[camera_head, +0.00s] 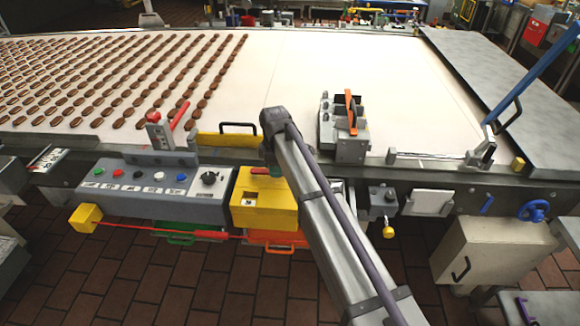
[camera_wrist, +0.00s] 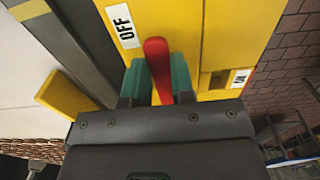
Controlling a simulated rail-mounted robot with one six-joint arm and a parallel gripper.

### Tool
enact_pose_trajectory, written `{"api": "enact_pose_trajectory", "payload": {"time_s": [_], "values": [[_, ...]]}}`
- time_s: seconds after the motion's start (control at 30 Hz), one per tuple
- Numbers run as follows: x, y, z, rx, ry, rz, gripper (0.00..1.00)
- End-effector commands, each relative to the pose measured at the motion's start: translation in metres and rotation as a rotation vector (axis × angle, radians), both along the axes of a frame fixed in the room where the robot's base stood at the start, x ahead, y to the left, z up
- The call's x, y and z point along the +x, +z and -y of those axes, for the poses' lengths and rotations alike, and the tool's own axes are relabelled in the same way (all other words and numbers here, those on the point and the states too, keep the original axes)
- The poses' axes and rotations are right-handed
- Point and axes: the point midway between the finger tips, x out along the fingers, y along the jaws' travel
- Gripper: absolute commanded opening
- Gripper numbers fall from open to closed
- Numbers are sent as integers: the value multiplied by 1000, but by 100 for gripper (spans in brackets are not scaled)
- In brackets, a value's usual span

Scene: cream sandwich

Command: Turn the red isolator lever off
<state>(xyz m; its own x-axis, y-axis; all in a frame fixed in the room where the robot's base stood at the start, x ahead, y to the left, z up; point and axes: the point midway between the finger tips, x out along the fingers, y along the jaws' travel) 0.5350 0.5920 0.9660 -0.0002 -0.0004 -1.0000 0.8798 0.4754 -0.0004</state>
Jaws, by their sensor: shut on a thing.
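The red isolator lever (camera_wrist: 156,50) stands out from the yellow isolator box (camera_wrist: 220,45) in the wrist view. My gripper (camera_wrist: 157,78) has its teal fingers on both sides of the lever and is shut on it. The lever's end lies beside the white OFF label (camera_wrist: 122,25). The ON label (camera_wrist: 240,77) is farther right, by a notch in the box.
A grey control panel (camera_head: 150,190) with buttons is left of the box. The conveyor belt (camera_head: 300,65) with rows of brown biscuits runs behind. A grey block with an orange lever (camera_head: 350,110) stands right of my arm. A red cord runs low in front.

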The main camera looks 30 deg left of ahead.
Motion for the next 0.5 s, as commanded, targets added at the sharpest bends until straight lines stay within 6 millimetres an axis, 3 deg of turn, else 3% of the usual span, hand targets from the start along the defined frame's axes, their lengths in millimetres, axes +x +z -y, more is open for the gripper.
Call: {"api": "enact_pose_trajectory", "payload": {"time_s": [0.4, 0.43, 0.5], "values": [[-1, 0, -3, 1, 14, 2, 0], [-1, 0, -3, 1, 14, 2, 26], [-1, 0, -3, 1, 13, 2, 33]]}}
